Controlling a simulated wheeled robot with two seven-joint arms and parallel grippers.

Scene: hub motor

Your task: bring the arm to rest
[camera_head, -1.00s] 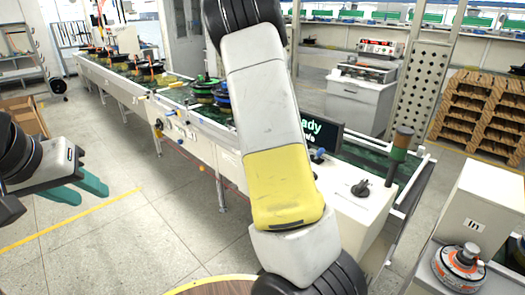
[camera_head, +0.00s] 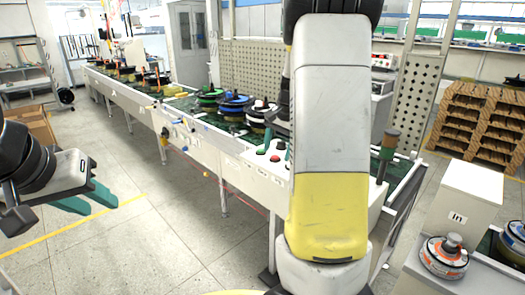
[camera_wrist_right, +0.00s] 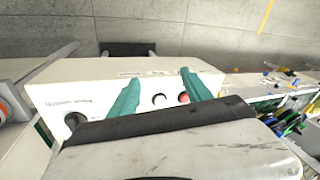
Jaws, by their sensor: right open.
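My right arm (camera_head: 332,110) crosses the head view from top to bottom, its yellow section (camera_head: 327,215) low in front of the conveyor's end. Behind the fingers is a white control box (camera_wrist_right: 60,97) with a black knob and buttons; I cannot tell the distance. My left gripper (camera_head: 100,206) is at the left of the head view, over bare floor, with its teal fingers apart and empty.
A conveyor (camera_head: 196,130) runs from back left towards the centre, carrying several coloured motor hubs (camera_head: 235,103). At right, a hub (camera_head: 444,255) sits on a table beside a white box (camera_head: 466,205) marked "In".

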